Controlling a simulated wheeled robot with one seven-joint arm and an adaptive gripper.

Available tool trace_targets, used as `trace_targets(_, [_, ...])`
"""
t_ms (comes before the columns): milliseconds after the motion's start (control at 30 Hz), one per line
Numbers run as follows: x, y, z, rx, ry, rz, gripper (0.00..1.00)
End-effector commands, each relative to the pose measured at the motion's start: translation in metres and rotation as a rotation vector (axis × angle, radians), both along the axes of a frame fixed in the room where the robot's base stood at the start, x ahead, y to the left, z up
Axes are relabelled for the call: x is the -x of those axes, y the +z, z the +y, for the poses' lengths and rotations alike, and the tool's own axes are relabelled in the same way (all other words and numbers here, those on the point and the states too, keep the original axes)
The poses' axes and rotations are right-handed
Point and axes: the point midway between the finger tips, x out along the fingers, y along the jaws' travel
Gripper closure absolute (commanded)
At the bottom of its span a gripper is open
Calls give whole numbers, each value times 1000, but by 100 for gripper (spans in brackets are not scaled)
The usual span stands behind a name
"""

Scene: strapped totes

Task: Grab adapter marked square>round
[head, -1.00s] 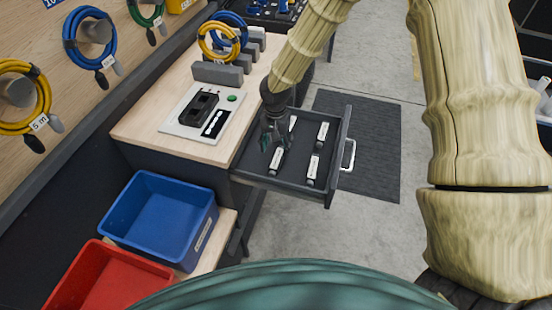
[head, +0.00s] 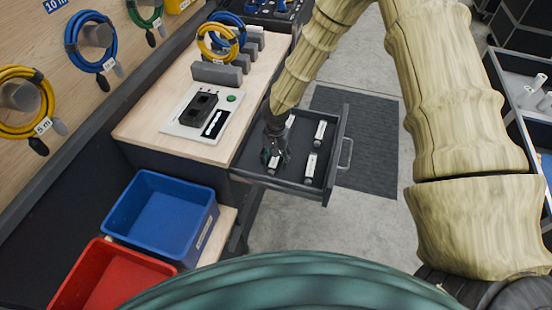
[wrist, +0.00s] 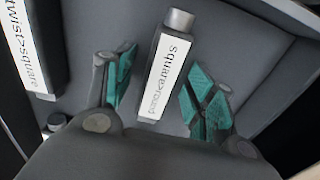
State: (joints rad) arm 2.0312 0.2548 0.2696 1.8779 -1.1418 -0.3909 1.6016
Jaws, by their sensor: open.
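The adapter marked square>round (wrist: 166,72) lies in the drawer, a grey stick with a white label and a round grey end. In the wrist view my gripper (wrist: 160,92) is open, with one teal finger on each side of this adapter and a visible gap to each. In the head view my gripper (head: 274,158) is low over the left part of the open drawer (head: 262,182), and the adapter (head: 274,164) is partly hidden by it. An adapter marked twist>square (wrist: 24,45) lies to the left in the wrist view.
Two more adapters lie in the drawer to the right, one nearer (head: 310,165) and one farther (head: 320,132). The drawer walls are close around my gripper. A bench with a test panel (head: 203,113) stands left; blue (head: 163,215) and red (head: 110,280) bins are below.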

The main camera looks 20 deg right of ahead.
Motion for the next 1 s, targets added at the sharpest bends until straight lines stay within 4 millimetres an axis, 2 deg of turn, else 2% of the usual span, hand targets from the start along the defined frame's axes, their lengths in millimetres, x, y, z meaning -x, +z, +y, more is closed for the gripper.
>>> trace_targets(267, [0, -2, 0, 0, 0, 0, 45])
trace_targets(567, [0, -1, 0, 0, 0, 0, 97])
trace_targets(867, [-1, 0, 0, 0, 0, -1, 97])
trace_targets(1000, [-2, 7, 0, 0, 1, -4, 97])
